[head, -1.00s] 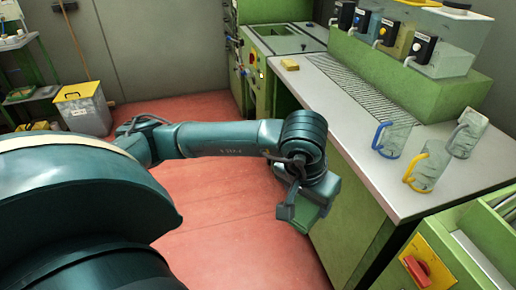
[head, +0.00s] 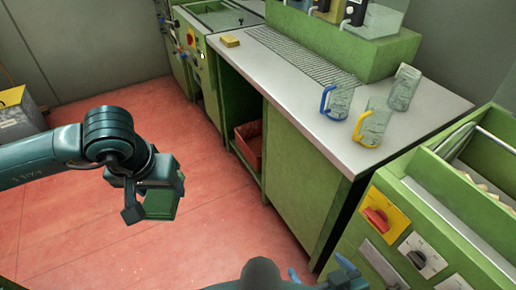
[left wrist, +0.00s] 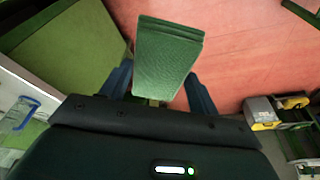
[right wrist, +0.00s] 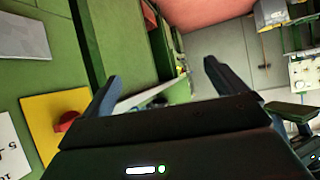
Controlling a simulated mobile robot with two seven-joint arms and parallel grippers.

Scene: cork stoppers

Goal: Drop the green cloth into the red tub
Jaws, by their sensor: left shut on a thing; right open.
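The folded green cloth (head: 161,204) hangs in my left gripper (head: 150,192), over the open red floor. In the left wrist view the cloth (left wrist: 168,55) stands out between the two fingers of the left gripper (left wrist: 158,88). The red tub (head: 249,147) sits low in the open bay under the counter, right of the left gripper and apart from it. The bay's side panel hides part of the tub. My right gripper (head: 320,272) is open and empty at the bottom edge of the head view. Its spread fingers also show in the right wrist view (right wrist: 160,86).
The counter (head: 300,88) carries a yellow block (head: 230,41), a blue-handled jug (head: 338,101), a yellow-handled jug (head: 372,126) and another jug (head: 404,88). A green cabinet with a red switch (head: 376,219) stands at the right. The floor before the bay is clear.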

